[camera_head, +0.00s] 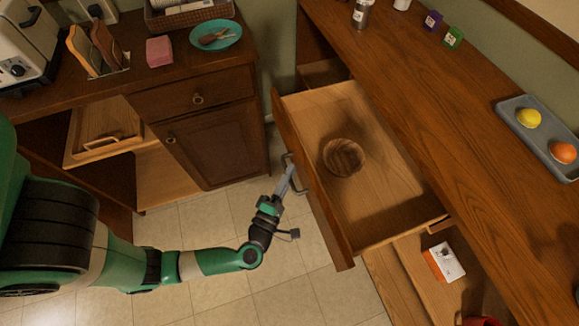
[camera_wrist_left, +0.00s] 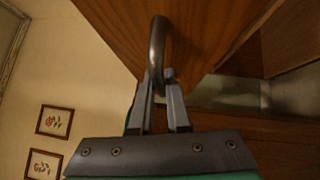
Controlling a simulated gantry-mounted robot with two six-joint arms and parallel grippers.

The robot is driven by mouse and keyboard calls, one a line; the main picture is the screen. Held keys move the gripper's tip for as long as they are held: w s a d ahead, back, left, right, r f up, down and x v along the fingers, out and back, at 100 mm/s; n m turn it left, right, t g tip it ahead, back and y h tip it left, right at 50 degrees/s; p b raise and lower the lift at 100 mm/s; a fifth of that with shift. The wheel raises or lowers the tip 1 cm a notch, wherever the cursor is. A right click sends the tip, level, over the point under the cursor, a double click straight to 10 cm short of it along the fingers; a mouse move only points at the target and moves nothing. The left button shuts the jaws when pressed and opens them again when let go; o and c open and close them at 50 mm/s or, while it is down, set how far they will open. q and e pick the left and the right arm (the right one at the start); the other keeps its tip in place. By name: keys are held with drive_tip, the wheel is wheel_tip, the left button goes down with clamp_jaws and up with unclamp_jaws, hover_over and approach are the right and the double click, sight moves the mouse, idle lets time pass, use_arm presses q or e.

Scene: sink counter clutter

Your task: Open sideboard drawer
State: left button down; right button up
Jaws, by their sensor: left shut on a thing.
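The sideboard drawer (camera_head: 375,185) stands pulled out from the wooden sideboard (camera_head: 420,90) on the right of the head view. A round wooden bowl (camera_head: 344,157) lies inside it. My left gripper (camera_head: 289,170) is at the drawer's front, shut on its metal handle (camera_head: 297,172). In the left wrist view, the two fingers (camera_wrist_left: 161,90) close around the curved handle (camera_wrist_left: 157,45), beside the drawer's wooden front (camera_wrist_left: 195,30). My right gripper is in neither view.
A grey tray (camera_head: 555,150) with a yellow and an orange fruit sits on the sideboard top. A white and orange box (camera_head: 443,262) lies on a lower shelf. A cabinet (camera_head: 205,140) stands opposite, with a drawer (camera_head: 98,130) out at left. Tiled floor (camera_head: 290,285) is clear below my arm.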

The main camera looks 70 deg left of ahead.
use_arm(q)
drive_tip(key=c, duration=1.2)
unclamp_jaws()
drive_tip(key=shift+o, duration=0.2)
drive_tip(key=p+v, duration=0.1)
drive_tip(key=v, duration=1)
drive_tip(key=shift+s+d, duration=0.15)
drive_tip(key=shift+s, duration=0.15)
